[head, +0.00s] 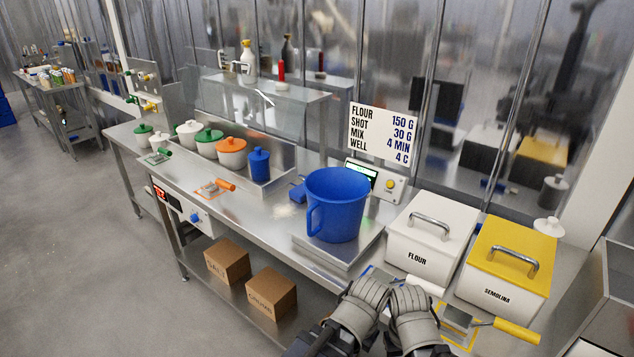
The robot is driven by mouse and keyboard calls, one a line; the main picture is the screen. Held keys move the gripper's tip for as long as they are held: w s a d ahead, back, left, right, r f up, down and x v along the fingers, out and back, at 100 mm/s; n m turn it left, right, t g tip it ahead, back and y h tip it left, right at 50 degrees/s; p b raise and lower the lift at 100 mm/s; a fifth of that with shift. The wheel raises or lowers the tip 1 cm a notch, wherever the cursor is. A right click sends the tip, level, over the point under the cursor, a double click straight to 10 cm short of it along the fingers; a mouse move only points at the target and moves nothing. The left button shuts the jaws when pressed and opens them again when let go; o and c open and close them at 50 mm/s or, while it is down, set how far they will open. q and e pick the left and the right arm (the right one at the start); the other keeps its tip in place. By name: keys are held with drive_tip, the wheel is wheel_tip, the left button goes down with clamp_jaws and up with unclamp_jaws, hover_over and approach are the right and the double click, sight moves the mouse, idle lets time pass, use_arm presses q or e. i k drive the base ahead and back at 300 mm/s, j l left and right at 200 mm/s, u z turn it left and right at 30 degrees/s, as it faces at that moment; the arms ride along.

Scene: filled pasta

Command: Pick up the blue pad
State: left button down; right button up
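A small blue block that looks like the blue pad (298,193) lies on the steel counter, just left of the large blue jug (336,207). The jug hides part of that area. My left gripper (370,287) and my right gripper (409,296) are side by side at the bottom centre, over the counter's front edge. Both are well apart from the pad, in front and to the right of it. Their fingertips are not clear, so I cannot tell whether they are open or shut.
The jug stands on a steel scale plate (308,249). A yellow-handled scraper (516,331) lies near my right gripper. White powder (286,211) lies by the pad. Lidded pots (231,153) stand left.

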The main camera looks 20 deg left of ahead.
sight(299, 193)
drive_tip(key=j+z, duration=0.15)
drive_tip(key=z, duration=0.3)
drive_tip(key=j+z, duration=0.2)
drive_tip(key=z, duration=0.3)
drive_tip(key=j+z, duration=0.2)
drive_tip(key=j, duration=0.2)
drive_tip(key=k+j+z, duration=0.15)
drive_tip(key=j, duration=0.25)
drive_tip(key=j+z, duration=0.2)
drive_tip(key=j, duration=0.15)
drive_tip(key=k+j+z, duration=0.2)
drive_tip(key=j, duration=0.15)
drive_tip(key=k+j, duration=0.15)
drive_tip(key=j, duration=0.2)
drive_tip(key=k+j, duration=0.1)
drive_tip(key=j, duration=0.25)
drive_tip(key=k+j, duration=0.15)
drive_tip(key=j, duration=0.2)
drive_tip(key=k+j, duration=0.15)
drive_tip(key=j, duration=0.2)
drive_tip(key=k+j+z, duration=0.1)
drive_tip(key=j, duration=0.2)
